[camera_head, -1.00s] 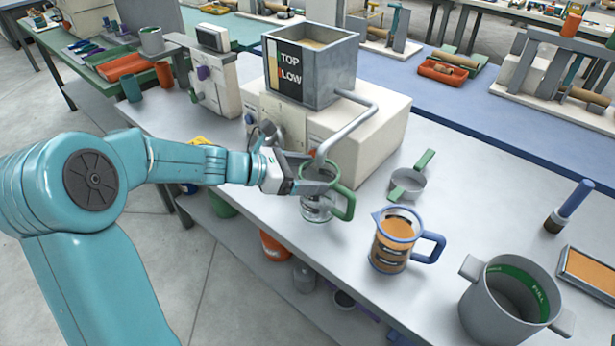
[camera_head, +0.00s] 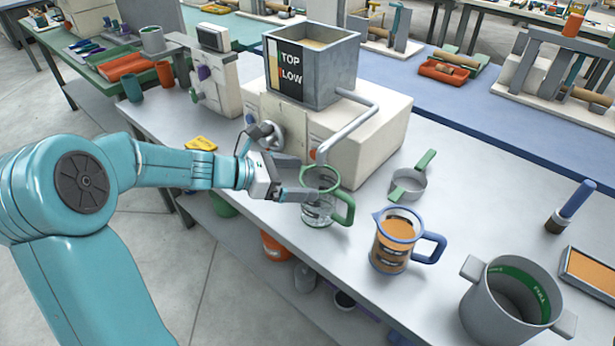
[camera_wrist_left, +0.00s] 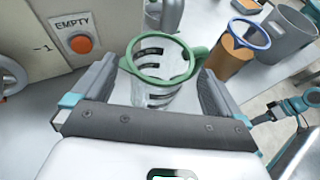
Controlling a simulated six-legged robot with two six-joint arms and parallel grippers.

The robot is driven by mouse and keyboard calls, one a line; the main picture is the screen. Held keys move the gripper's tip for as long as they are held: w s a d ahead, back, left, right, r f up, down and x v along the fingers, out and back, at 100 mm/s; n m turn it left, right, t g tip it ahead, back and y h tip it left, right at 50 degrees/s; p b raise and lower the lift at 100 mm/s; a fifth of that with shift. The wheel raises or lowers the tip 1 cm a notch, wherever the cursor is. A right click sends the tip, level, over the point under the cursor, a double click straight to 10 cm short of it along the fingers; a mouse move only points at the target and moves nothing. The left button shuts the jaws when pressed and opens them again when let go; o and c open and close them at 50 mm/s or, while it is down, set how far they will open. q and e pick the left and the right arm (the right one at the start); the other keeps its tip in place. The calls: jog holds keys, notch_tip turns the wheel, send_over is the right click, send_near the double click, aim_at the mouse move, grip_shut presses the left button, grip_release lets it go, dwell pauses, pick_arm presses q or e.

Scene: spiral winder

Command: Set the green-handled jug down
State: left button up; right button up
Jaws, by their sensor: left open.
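The green-handled jug (camera_head: 322,205) is clear with a green rim and handle. It stands upright on the grey bench (camera_head: 395,315), below and in front of the spout end of the grey pipe. It looks empty. My left gripper (camera_head: 303,178) is open at the jug's left side. In the left wrist view the jug (camera_wrist_left: 163,85) shows between the two spread fingers, with gaps at both sides. A teal arm part (camera_wrist_left: 290,106) shows small at the right of that view; its gripper state is unclear.
A blue-handled jug (camera_head: 391,245) with orange contents stands just right. Behind are a small grey pan (camera_head: 407,185) with a green handle and the white machine (camera_head: 375,140) with its hopper (camera_head: 335,70). A grey pot (camera_head: 510,305) stands at the front right.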

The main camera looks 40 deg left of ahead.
pick_arm(q)
jog(key=v, duration=0.9)
jog(key=shift+s, duration=0.1)
